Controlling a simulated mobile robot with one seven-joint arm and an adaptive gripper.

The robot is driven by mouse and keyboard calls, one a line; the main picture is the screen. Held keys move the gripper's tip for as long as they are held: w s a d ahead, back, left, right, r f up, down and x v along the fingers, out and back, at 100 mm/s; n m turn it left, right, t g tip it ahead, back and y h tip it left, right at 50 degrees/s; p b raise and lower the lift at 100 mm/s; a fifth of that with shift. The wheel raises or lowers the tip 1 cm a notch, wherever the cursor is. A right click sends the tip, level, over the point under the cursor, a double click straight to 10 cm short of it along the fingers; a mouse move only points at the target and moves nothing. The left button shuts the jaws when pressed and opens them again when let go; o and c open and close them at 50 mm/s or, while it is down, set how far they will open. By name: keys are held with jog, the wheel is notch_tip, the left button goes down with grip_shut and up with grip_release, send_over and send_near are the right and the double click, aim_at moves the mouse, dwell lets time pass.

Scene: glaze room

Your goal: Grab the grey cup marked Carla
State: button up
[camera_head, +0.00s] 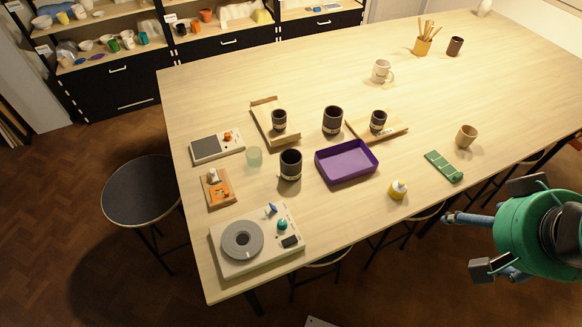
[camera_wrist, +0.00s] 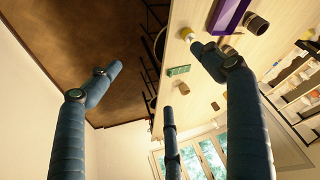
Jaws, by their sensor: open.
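Several dark grey cups with pale name bands stand on the table in the head view. A large one (camera_head: 291,162) stands left of the purple tray, and another (camera_head: 332,118) behind it. A smaller cup (camera_head: 279,118) is on the left wooden board and another small one (camera_head: 378,119) on the right board. The names are too small to read, so I cannot tell which is Carla's. My gripper (camera_head: 490,228) is open and empty off the table's front right edge, far from these cups. In the wrist view my gripper (camera_wrist: 158,75) shows spread blue fingers; a dark cup (camera_wrist: 258,26) is at upper right.
A cream mug (camera_head: 381,72), brown cup (camera_head: 455,46) and tool pot (camera_head: 423,45) stand farther back. Stools (camera_head: 150,190) line the edge.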

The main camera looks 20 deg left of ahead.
jog(key=w+a+r+g, duration=0.1)
jog(key=w+a, duration=0.6)
jog(key=w, duration=0.3)
jog(key=n+g+p, duration=0.2)
jog(key=g+p, duration=0.1)
jog(key=g, duration=0.2)
send_over(291, 159)
jog(key=s+d, duration=0.1)
jog(key=s, duration=0.2)
notch_tip(291, 159, down, 22)
jog(key=shift+f, duration=0.2)
jog(key=shift+d, duration=0.1)
jog(key=shift+f+b, duration=0.5)
jog(key=shift+f, duration=3.8)
